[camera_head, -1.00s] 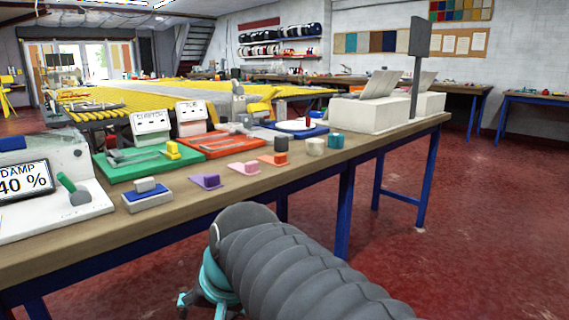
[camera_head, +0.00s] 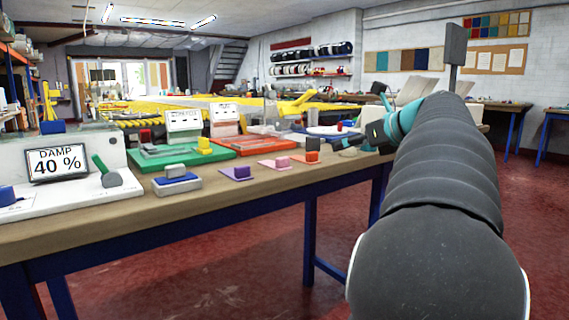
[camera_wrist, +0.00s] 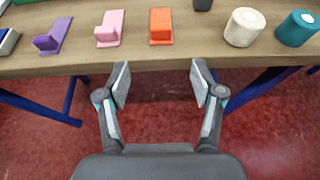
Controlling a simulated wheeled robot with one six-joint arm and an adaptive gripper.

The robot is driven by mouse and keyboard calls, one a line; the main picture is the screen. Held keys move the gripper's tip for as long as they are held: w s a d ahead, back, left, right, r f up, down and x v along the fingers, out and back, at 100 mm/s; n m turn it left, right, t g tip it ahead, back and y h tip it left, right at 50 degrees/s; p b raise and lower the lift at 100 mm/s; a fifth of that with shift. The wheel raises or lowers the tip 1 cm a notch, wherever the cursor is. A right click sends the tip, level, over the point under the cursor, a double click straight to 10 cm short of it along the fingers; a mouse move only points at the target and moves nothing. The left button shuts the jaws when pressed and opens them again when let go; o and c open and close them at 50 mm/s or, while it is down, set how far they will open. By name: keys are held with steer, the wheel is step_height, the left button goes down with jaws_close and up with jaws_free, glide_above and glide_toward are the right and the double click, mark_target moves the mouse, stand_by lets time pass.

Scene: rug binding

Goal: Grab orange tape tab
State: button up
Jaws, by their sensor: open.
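The orange tape tab (camera_wrist: 160,24) lies on the wooden bench near its front edge, in the upper middle of the wrist view, with a raised block at its near end. In the head view the orange tab (camera_head: 312,145) sits just left of my gripper. My gripper (camera_wrist: 161,82) is open and empty. In the wrist view its two fingers point toward the bench edge, over the red floor, with the tab straight ahead between them and apart from them. In the head view, my gripper (camera_head: 362,136) is partly hidden by the arm.
A pink tab (camera_wrist: 110,28) and a purple tab (camera_wrist: 52,37) lie to the left. A cream roll (camera_wrist: 244,27) and a teal roll (camera_wrist: 297,28) stand to the right. A small grey-and-blue block (camera_head: 176,180) and green tray (camera_head: 160,158) lie further left.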

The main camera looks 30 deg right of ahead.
mark_target(314, 153)
steer(key=b+x, duration=0.2)
steer(key=x, duration=1.1)
steer(key=shift+w+r, duration=0.1)
steer(key=shift+w, duration=0.2)
steer(key=c, duration=1.1)
